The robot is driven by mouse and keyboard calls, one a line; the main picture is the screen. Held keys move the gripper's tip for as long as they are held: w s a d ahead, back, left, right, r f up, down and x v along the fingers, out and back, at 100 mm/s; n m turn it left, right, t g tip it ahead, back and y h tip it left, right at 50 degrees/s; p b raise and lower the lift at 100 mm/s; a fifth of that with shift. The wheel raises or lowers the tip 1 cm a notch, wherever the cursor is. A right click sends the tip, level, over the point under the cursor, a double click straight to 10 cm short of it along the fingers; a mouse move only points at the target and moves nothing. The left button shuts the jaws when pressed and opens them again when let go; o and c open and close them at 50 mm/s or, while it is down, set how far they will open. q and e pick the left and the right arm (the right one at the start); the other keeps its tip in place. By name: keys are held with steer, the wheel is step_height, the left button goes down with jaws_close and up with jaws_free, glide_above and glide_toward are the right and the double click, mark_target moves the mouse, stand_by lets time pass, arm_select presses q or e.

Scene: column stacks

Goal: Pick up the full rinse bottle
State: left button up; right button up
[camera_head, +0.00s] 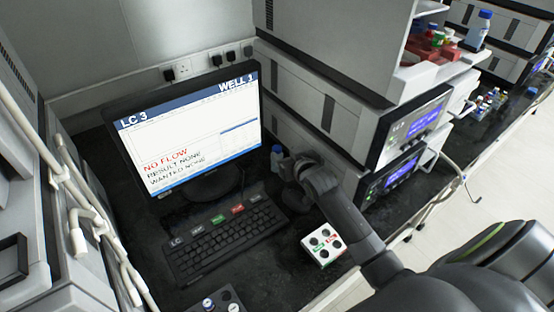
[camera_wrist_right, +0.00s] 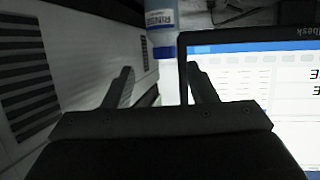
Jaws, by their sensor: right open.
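A rinse bottle with a blue cap (camera_head: 277,150) stands on the dark bench between the monitor and the instrument stack, partly hidden by my right gripper (camera_head: 287,168). In the right wrist view the bottle (camera_wrist_right: 160,20) has a pale body, a label whose letters look like RINSE, and a blue cap. My right gripper (camera_wrist_right: 164,82) is open with nothing between its fingers. The bottle lies beyond the fingertips, roughly in line with the gap. How full it is cannot be told. My left gripper is not in view.
The monitor (camera_head: 190,130) stands close left of the bottle, the instrument stack (camera_head: 320,105) close right. A keyboard (camera_head: 225,240) and a small white block with dark round wells (camera_head: 323,243) are in front. Another blue-capped bottle (camera_head: 478,28) stands in the upper tray.

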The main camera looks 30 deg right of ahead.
mark_target(278, 150)
steer(key=shift+a+x, duration=0.15)
steer(key=shift+x, duration=1.45)
steer(key=shift+a+x, duration=0.15)
steer(key=shift+x, duration=1.45)
steer(key=c, duration=0.9)
